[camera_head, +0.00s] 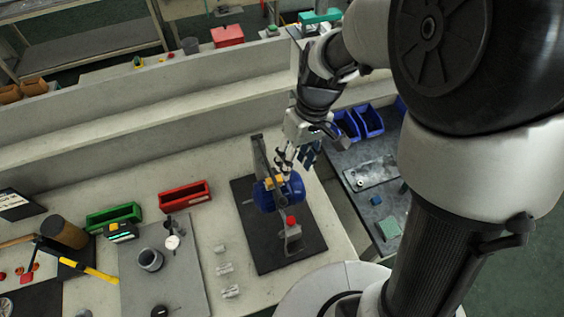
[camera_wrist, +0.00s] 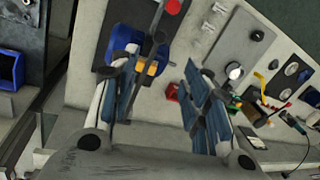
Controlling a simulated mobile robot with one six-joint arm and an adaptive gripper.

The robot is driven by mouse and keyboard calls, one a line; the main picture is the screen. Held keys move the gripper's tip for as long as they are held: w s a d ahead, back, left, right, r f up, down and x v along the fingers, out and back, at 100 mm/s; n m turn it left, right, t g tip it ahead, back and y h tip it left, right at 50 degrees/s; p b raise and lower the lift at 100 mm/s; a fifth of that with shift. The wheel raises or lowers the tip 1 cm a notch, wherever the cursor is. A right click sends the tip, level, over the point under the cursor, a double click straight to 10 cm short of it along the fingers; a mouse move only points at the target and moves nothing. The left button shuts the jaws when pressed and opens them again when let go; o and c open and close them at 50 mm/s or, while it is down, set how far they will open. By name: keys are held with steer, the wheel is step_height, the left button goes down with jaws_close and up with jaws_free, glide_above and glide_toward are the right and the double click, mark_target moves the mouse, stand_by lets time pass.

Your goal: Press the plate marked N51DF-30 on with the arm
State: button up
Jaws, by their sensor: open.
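A blue pump-like body (camera_head: 292,190) with a yellow part (camera_head: 270,183) on it lies across a dark mat (camera_head: 262,248) on the bench. A grey bar with a red knob (camera_head: 291,220) stands by it. In the wrist view the blue body (camera_wrist: 124,38) shows beyond my fingers, with the red knob (camera_wrist: 173,7) at the top. My gripper (camera_head: 284,158) is open and empty, just above the blue body's far side. Its two fingers are wide apart in the wrist view (camera_wrist: 158,68). I cannot read N51DF-30 on anything; several small pale pieces (camera_head: 224,268) lie left of the mat.
Green (camera_head: 113,218) and red (camera_head: 185,196) bins stand on the bench's left part. Blue bins (camera_head: 368,121) stand on a side table at right. Bench is clear behind the mat.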

mark_target(284, 198)
steer(key=a+f, duration=0.1)
steer(key=f, duration=0.4)
steer(key=s+f+b, duration=0.1)
steer(key=f, duration=0.4)
steer(key=a+f+b, duration=0.1)
steer(key=f, duration=0.4)
steer(key=shift+s+a+f, duration=0.15)
steer(key=shift+a+f, duration=0.15)
steer(key=shift+a, duration=0.05)
steer(key=shift+c, duration=0.5)
jaws_close()
